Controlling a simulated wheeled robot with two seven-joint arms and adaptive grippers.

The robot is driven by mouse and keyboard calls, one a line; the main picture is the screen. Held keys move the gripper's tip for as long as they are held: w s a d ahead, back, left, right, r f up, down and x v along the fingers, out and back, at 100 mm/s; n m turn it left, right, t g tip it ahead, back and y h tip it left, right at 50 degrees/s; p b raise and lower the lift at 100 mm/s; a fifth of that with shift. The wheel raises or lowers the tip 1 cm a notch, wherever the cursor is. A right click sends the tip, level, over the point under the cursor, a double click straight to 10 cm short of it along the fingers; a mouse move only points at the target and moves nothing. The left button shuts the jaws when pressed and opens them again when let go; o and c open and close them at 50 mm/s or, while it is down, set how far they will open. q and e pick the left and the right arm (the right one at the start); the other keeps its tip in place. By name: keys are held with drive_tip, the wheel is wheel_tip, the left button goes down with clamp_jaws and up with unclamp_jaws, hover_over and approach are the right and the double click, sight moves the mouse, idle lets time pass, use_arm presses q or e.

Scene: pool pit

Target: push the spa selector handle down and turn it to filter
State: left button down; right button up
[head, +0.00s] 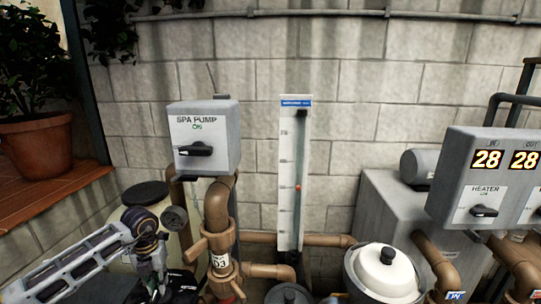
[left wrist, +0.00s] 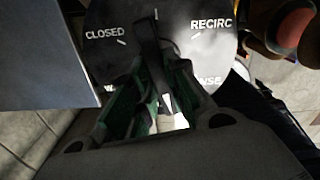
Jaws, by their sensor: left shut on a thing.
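The selector's dark dial plate (left wrist: 215,60) fills the upper part of the left wrist view. Its white labels read CLOSED, RECIRC and part of a word ending in NSE; other labels are covered. The dark selector handle (left wrist: 152,40) lies between the fingers, near the line between CLOSED and RECIRC. My left gripper (left wrist: 155,75) is shut on the handle. In the head view, my left gripper (head: 152,268) is at the lower left and hides most of the selector. How far down the handle is pressed cannot be told. My right gripper is not in view.
A spa pump switch box (head: 205,138) and brown pipes (head: 217,205) stand right of my left arm. A round gauge (head: 174,219) is close to the gripper. A flow meter (head: 293,175), white-lidded pot (head: 387,272) and heater box (head: 480,180) are farther right.

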use_arm(q)
drive_tip(key=shift+f+m+b, duration=0.1)
drive_tip(key=shift+m+b, duration=0.3)
drive_tip(key=shift+m, duration=0.8)
drive_tip(key=c, duration=1.3)
unclamp_jaws()
drive_tip(key=shift+r+p, duration=2.05)
drive_tip(key=shift+r, duration=1.6)
drive_tip(key=shift+f, duration=0.1)
